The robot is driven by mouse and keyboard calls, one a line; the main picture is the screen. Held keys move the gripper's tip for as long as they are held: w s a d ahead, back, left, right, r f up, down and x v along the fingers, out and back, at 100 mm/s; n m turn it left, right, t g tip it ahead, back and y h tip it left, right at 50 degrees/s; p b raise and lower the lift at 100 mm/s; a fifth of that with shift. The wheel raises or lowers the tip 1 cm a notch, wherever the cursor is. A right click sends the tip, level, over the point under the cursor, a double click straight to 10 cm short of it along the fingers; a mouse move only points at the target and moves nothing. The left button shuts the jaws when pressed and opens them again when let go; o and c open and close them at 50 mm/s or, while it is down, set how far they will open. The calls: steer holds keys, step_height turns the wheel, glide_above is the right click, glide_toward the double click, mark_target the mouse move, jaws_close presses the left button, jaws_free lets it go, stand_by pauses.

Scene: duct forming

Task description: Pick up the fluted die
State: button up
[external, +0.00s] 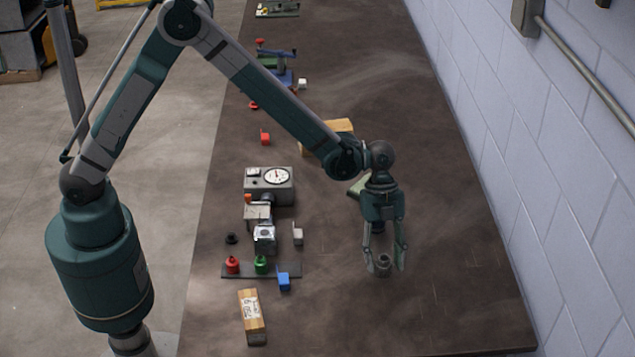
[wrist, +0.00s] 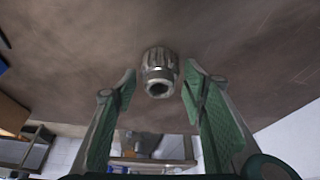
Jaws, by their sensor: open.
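The fluted die (external: 383,264) is a small grey metal cylinder standing on the dark table, right of the middle. In the wrist view the fluted die (wrist: 159,72) shows its grooved side and a round hole in its end. My gripper (external: 385,266) is open and points down, with its fingertips low on either side of the die. In the wrist view the green-padded fingers of my gripper (wrist: 160,85) have the die between and just beyond their tips, with gaps on both sides. I cannot tell how high the fingertips are above the table.
Left of my gripper are a gauge box (external: 269,182), a rack (external: 235,270) with red and green pieces, a blue block (external: 284,281) and a wooden block (external: 251,310). A wall (external: 560,150) runs along the right. The table right of the die is clear.

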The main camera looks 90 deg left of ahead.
steer(key=shift+c, duration=0.7)
steer(key=c, duration=1)
steer(key=shift+r, duration=0.15)
steer(key=shift+c, duration=0.2)
step_height(320, 180, up, 10)
steer(key=shift+p, duration=0.45)
